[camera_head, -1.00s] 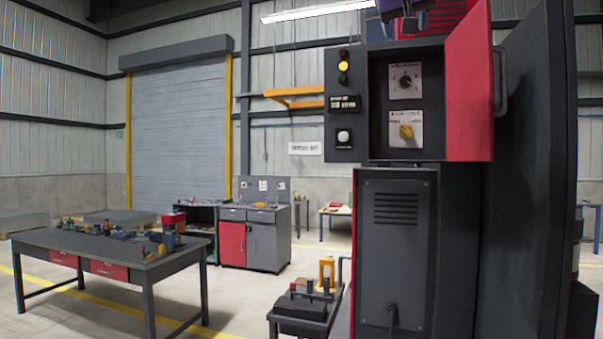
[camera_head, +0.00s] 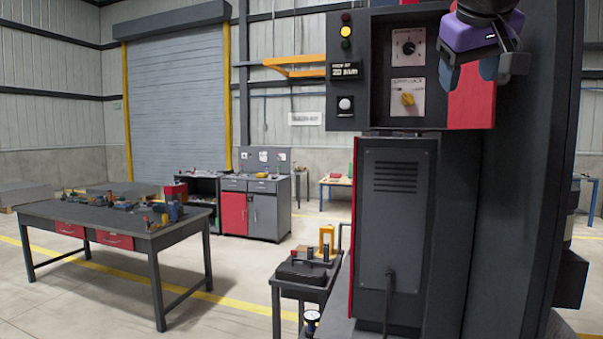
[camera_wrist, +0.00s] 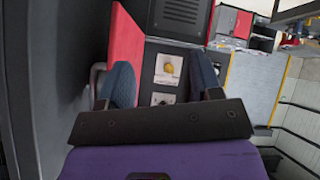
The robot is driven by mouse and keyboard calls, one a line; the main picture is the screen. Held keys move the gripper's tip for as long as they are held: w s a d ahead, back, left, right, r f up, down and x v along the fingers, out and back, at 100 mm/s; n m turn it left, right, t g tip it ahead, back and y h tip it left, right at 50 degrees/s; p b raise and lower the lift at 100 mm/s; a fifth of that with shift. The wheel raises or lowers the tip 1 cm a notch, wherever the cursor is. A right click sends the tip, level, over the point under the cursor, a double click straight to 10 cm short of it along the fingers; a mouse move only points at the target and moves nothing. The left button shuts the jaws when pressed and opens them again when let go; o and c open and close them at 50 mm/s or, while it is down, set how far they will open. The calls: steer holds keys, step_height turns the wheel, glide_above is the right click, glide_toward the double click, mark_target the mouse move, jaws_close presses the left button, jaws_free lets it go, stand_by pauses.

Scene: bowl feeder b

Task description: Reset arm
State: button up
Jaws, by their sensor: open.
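My gripper (camera_head: 468,73) is at the upper right of the head view, a purple and dark grey body with two blue-grey fingers. Its fingers are apart, with nothing between them. It hangs in front of the red door (camera_head: 470,108) of the control box and partly hides it. In the wrist view my gripper (camera_wrist: 163,82) also shows spread fingers, with the red door (camera_wrist: 124,55) beyond them at upper left. The door stands open. The box carries a black dial (camera_head: 408,47) and a yellow knob (camera_head: 407,99); the knob also shows between the fingers in the wrist view (camera_wrist: 168,68).
A dark vented cabinet (camera_head: 390,240) stands below the control box. A small stand (camera_head: 305,281) with a dark block on it is to its left. A workbench (camera_head: 110,226) with loose parts is at the left. Open floor lies between.

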steer(key=s+d+f+g+y, duration=0.1)
steer(key=s+d+f+g, duration=0.1)
steer(key=s+f, duration=0.7)
steer(key=s+d+f+g+y, duration=0.2)
steer(key=s+f, duration=0.8)
steer(key=f, duration=1)
steer(key=shift+f+m, duration=0.3)
